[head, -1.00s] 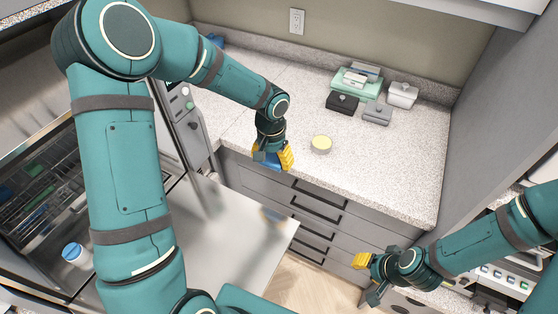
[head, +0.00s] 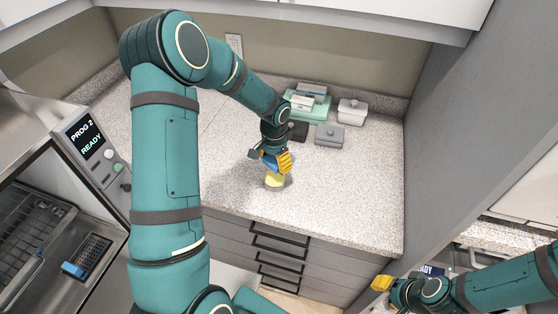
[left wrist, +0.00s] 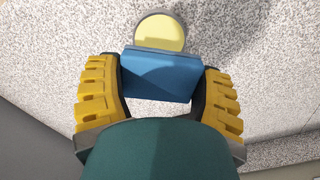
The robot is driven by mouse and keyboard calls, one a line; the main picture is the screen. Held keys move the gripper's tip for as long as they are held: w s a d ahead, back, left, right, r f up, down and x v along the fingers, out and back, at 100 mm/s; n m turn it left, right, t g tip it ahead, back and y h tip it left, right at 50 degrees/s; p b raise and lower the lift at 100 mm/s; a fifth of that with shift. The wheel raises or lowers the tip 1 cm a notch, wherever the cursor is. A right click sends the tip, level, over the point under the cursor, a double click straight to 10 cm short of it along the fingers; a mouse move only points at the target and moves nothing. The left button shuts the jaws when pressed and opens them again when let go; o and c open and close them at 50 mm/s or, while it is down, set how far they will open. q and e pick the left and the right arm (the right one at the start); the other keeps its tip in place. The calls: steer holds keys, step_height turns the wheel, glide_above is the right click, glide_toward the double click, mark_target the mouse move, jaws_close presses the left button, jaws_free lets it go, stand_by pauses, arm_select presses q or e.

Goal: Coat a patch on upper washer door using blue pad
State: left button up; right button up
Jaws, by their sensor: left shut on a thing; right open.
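My left gripper (head: 272,161) is shut on the blue pad (left wrist: 160,76), which spans between its yellow fingers in the left wrist view. The pad is just above or beside a round dish with pale yellow content (head: 274,181) on the speckled counter; I cannot tell whether they touch. The dish also shows in the left wrist view (left wrist: 160,31), its near edge hidden by the pad. My right gripper (head: 382,284) is open and empty at the lower right. The washer door is not clearly visible; my left arm covers part of that area.
Grey lidded boxes (head: 329,135) and a green tray (head: 318,110) with boxes stand at the back of the counter (head: 350,190). A machine panel reading PROG 2 READY (head: 87,140) and an open chamber with racks (head: 35,230) are at left. Drawers (head: 270,245) lie below the counter.

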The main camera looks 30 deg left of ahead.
mark_target(275, 179)
arm_select(q)
steer(key=shift+s+f, duration=0.1)
steer(key=shift+f, duration=0.9)
step_height(275, 179, down, 2)
steer(key=shift+b, duration=0.4)
steer(key=shift+f+b, duration=0.55)
steer(key=shift+f, duration=0.4)
steer(key=shift+f+b, duration=0.55)
steer(key=shift+b, duration=0.05)
stand_by(0.8)
steer(key=shift+r+p, duration=1.5)
steer(key=shift+r, duration=2.05)
